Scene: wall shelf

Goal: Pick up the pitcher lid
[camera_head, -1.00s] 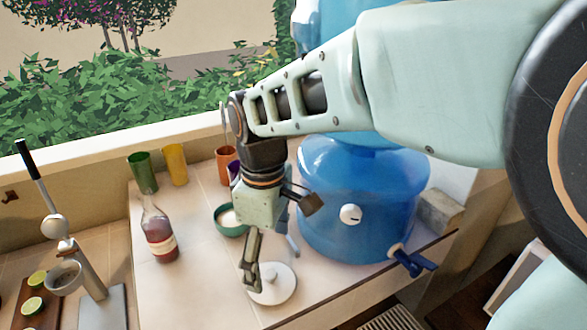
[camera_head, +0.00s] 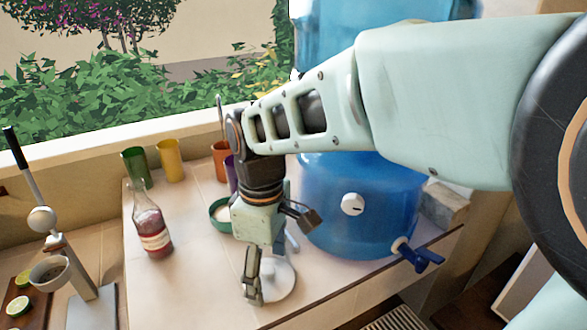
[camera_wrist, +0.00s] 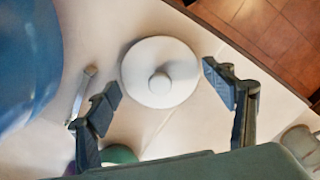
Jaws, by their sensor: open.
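The pitcher lid (camera_head: 281,281) is a round white disc with a small knob in its middle. It lies flat on the counter near the front edge, partly hidden behind my gripper in the head view. The wrist view shows the whole lid (camera_wrist: 160,72), knob upward. My gripper (camera_head: 262,290) points down above the lid's left side. In the wrist view my gripper (camera_wrist: 168,92) has its two fingers wide apart, one on each side of the lid's lower part, with nothing between them held. The height of the fingertips over the counter is hard to tell.
A big blue water dispenser (camera_head: 355,205) with a tap stands close on the right. A green bowl (camera_head: 221,214) is behind my gripper, and a red bottle (camera_head: 151,230) is to the left. Cups stand along the back. The counter between bottle and lid is clear.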

